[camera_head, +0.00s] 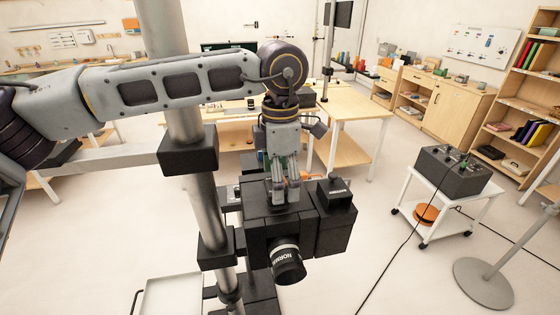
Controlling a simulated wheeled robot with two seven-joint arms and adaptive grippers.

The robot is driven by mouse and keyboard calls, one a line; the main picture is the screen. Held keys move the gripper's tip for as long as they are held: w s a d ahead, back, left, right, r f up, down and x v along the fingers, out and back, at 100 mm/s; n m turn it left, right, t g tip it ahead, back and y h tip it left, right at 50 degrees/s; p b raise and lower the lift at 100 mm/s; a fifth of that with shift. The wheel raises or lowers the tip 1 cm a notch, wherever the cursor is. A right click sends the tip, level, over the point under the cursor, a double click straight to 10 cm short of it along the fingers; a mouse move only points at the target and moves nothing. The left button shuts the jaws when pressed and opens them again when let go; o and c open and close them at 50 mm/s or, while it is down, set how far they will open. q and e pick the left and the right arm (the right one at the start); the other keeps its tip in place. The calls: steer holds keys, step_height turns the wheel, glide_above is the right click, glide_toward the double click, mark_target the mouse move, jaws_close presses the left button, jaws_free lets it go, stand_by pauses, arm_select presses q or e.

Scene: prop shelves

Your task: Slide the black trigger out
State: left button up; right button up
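A black camera body (262,232) with a lens (286,262) marked in white letters is mounted on a metal column in the middle of the view. A small black box with white lettering (337,193), which looks like the trigger, sits on top of the camera at its right side. My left gripper (284,198) points down at the camera's top, left of that box and apart from it. Its fingers are close together; whether they touch or grip anything is hidden. My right gripper is not in view.
The metal column (208,200) with black clamps stands just left of the camera. A white tray (172,296) is at the lower left. A white cart (470,197) carries a dark box at right, with a cable on the floor. A wooden table (350,105) stands behind.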

arm_select(q)
steer(key=shift+f, duration=0.9)
steer(key=c, duration=1.2)
steer(key=shift+w+a+r, duration=0.1)
steer(key=shift+w+a, duration=0.1)
steer(key=shift+w, duration=0.7)
stand_by(1.2)
